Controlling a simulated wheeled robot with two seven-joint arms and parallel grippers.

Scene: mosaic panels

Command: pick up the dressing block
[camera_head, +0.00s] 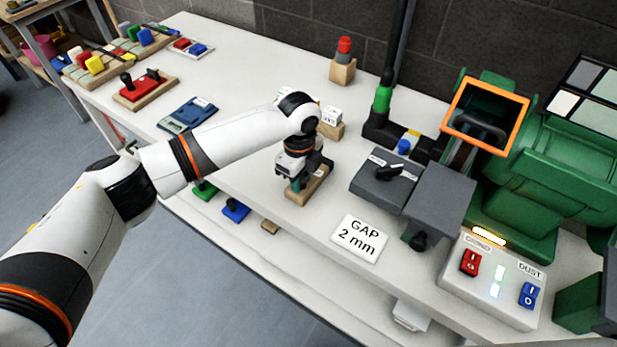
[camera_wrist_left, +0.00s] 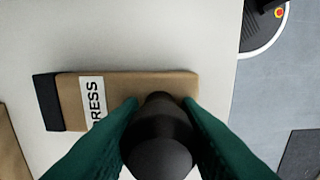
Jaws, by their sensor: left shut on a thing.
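The dressing block (camera_head: 313,188) is a flat tan wooden block near the front edge of the white bench. In the left wrist view the dressing block (camera_wrist_left: 150,84) shows a dark end, a white label reading "RESS" in part, and a round black knob (camera_wrist_left: 160,135). My left gripper (camera_head: 296,184) is over the block, pointing down. Its green fingers (camera_wrist_left: 160,108) are on both sides of the knob, shut on it. The block appears to rest on the bench; I cannot tell if there is a gap below. My right gripper is not in view.
A "GAP 2 mm" sign (camera_head: 360,238), a grey plate (camera_head: 384,180) and a green grinding machine (camera_head: 500,200) stand to the right. Behind the gripper is a wooden block with a white label (camera_head: 331,121). A blue device (camera_head: 188,115) lies left. Bare bench lies around the block.

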